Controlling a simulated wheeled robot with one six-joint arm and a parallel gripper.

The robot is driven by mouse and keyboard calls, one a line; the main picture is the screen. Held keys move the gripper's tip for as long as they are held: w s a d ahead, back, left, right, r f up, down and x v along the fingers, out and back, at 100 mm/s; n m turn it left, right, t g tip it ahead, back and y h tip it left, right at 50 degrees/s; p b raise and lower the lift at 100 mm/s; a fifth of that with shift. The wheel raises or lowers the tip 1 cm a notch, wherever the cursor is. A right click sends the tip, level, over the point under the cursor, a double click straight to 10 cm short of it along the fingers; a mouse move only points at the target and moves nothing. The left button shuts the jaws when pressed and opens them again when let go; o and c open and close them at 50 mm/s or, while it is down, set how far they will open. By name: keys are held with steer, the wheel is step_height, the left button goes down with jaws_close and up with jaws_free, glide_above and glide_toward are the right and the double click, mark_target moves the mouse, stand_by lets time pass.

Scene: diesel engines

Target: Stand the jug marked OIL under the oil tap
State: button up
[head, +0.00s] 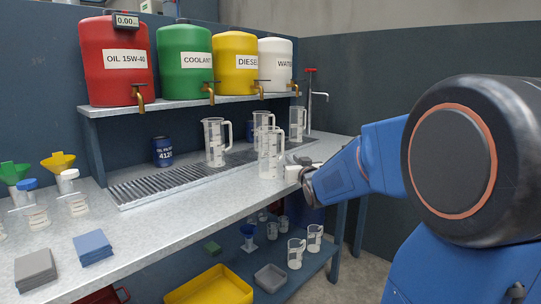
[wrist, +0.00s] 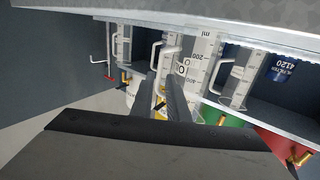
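Several clear measuring jugs stand on the bench. The front jug (head: 271,157) is beside my gripper (head: 297,175), which comes in low from the right. In the wrist view, which is upside down, a graduated jug (wrist: 201,58) stands just ahead of my gripper (wrist: 163,78). Part of a letter "O" shows on it; the rest of its label is hidden by a finger. A jug handle (wrist: 163,48) is by the fingertips. The two dark fingers are apart, and I see no clear grip. The oil tap (head: 139,97) is on the red OIL 15W-40 drum (head: 113,60), above a grated drip tray (head: 140,190).
Other jugs stand at the tray's middle (head: 215,142), behind the front jug (head: 262,120) and at the right (head: 297,123). A blue filter can (head: 162,151) stands under the shelf. Green, yellow and white drums line the shelf.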

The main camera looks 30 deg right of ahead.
mark_target(283, 150)
steer(key=x, duration=1.3)
steer(key=shift+w+a, duration=0.1)
steer(key=shift+a, duration=0.05)
jaws_close()
